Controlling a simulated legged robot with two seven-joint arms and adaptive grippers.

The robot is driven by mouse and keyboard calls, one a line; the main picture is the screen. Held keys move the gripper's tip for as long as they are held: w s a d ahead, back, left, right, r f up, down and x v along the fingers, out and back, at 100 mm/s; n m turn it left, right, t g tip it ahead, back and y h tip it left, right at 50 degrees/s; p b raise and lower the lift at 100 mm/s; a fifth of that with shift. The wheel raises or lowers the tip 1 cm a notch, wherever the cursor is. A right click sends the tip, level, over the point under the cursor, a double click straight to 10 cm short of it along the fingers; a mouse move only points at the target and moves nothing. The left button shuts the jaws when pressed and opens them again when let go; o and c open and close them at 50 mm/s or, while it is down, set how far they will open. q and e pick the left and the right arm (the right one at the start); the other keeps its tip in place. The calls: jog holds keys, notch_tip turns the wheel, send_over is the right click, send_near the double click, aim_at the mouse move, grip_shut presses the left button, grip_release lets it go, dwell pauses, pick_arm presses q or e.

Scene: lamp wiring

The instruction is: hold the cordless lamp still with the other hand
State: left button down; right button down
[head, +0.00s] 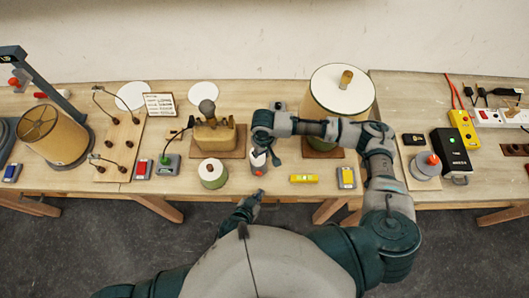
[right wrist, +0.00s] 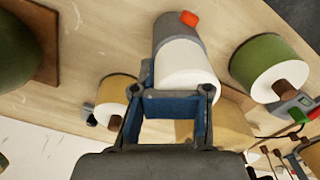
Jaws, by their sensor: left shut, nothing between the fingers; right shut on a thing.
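A small grey and white cylinder with an orange-red knob, apparently the cordless lamp (head: 257,159), stands near the front edge of the bench. The exact contact is partly hidden by the wrist. My left gripper (head: 257,194) is shut and empty at the bench's front edge, below the lamp and apart from it.
A green-banded white drum (head: 213,174) stands left of the lamp. A large cream drum (head: 342,95) stands behind my right arm.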

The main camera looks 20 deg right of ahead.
pick_arm(q)
jog(key=shift+s+a, duration=0.1)
jog(key=shift+s, duration=0.35)
pick_arm(e)
jog(key=shift+s+f, duration=0.3)
jog(key=shift+f, duration=0.15)
jog(key=c, duration=0.8)
grip_release()
pick_arm(q)
jog(key=shift+w+f, duration=0.1)
jog(key=shift+w, duration=0.1)
pick_arm(e)
jog(key=shift+w, duration=0.25)
jog(key=shift+r, duration=0.15)
